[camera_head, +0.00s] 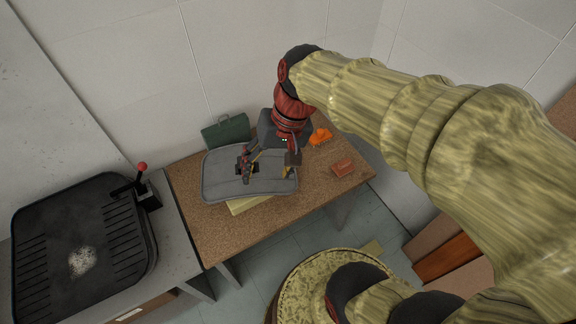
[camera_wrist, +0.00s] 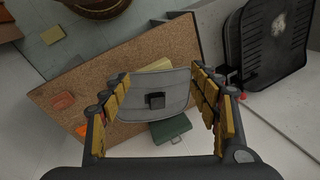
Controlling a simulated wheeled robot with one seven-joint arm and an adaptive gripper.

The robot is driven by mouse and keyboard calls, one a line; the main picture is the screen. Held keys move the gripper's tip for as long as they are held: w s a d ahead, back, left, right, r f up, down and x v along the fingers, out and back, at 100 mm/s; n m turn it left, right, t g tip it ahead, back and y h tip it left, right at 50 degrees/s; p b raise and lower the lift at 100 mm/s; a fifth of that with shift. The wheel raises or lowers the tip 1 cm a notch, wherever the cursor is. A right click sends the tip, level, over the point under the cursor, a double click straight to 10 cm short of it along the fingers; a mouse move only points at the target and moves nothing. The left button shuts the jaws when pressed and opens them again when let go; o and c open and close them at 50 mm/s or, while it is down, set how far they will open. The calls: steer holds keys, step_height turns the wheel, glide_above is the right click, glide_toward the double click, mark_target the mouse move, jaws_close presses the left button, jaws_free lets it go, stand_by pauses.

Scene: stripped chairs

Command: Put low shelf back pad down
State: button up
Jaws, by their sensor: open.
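The grey back pad (camera_head: 222,188) lies on the cork-topped low table, partly over a pale yellow block (camera_head: 245,204). In the wrist view the pad (camera_wrist: 178,88) shows between my fingers with a black square mount (camera_wrist: 155,100) on its upper face. My gripper (camera_head: 268,168) is open and empty above the pad. In the wrist view the gripper (camera_wrist: 165,97) has its fingers spread to either side of the mount. The gripper hides part of the pad in the head view; how far it is above the pad is hard to tell.
A green case (camera_head: 226,132) stands behind the pad. An orange object (camera_head: 320,136) and a red-brown block (camera_head: 342,168) lie to the right. The cork table (camera_head: 215,235) is bare along its front. A black ribbed seat-like tray (camera_head: 115,245) with a red-knobbed lever (camera_head: 141,168) is at left.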

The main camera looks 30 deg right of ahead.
steer(key=s+d+r+n+t+h, duration=0.2)
steer(key=s+r+n+t, duration=0.1)
steer(key=s+r+t, duration=0.1)
steer(key=shift+s+d+r+n+h, duration=0.25)
steer(key=shift+s+r+n+h, duration=0.15)
steer(key=shift+r, duration=0.1)
steer(key=shift+c, duration=0.2)
